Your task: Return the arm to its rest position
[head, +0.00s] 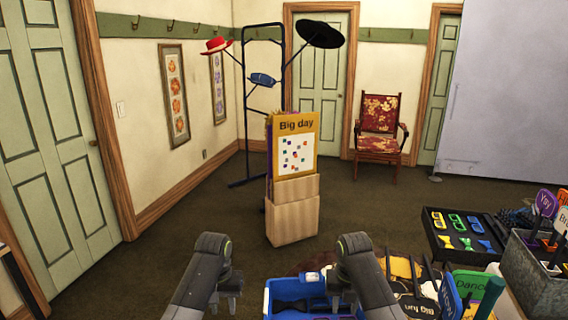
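My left arm comes in at the bottom left of centre, its wrist bent so that the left gripper (230,297) hangs down over the dark carpet. My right arm comes in at the bottom centre. Its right gripper (336,297) hangs down over or beside the blue bin (266,299). The two grippers are apart, roughly level with each other. Both look small and dark here, and I cannot make out the gap between their fingers. I see nothing held in either one.
A "Big day" sign board (296,145) stands ahead in a cardboard holder (292,212). A hat stand (247,110) is behind it. At right are a black tray of glasses and bow ties (436,252) and a grey metal box of signs (533,277).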

